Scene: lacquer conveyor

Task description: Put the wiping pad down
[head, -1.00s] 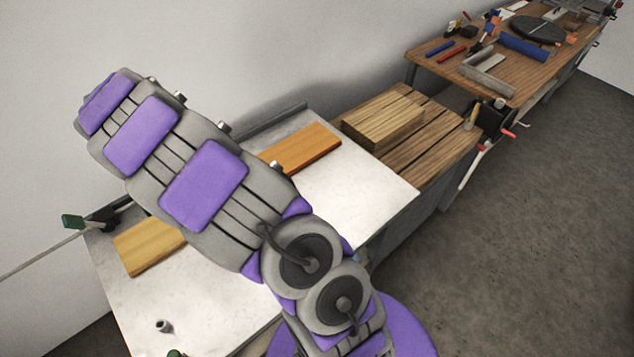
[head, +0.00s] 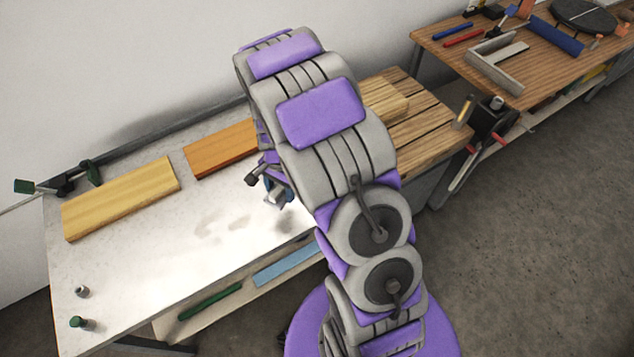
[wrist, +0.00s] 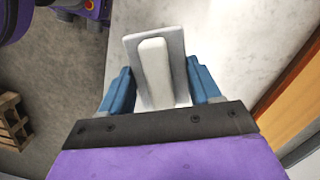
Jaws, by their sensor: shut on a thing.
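The wiping pad (wrist: 180,60) is a light grey plate with a pale raised handle (wrist: 155,65). In the wrist view it sits between the blue fingers of my gripper (wrist: 161,88), which is shut on it. In the head view my gripper (head: 277,190) shows only in part beside my arm, over the right half of the pale worktop (head: 160,270). A shadow lies on the top just below it, so the pad appears held above the surface. Contact with the top cannot be told. Most of the pad is hidden in the head view.
A yellow board (head: 120,198) and an orange board (head: 220,150) lie along the worktop's back. Faint smudges (head: 225,222) mark the bare middle. Green clamps (head: 90,173) are at the left. A slatted wooden bench (head: 425,125) and a tool table (head: 450,55) stand to the right.

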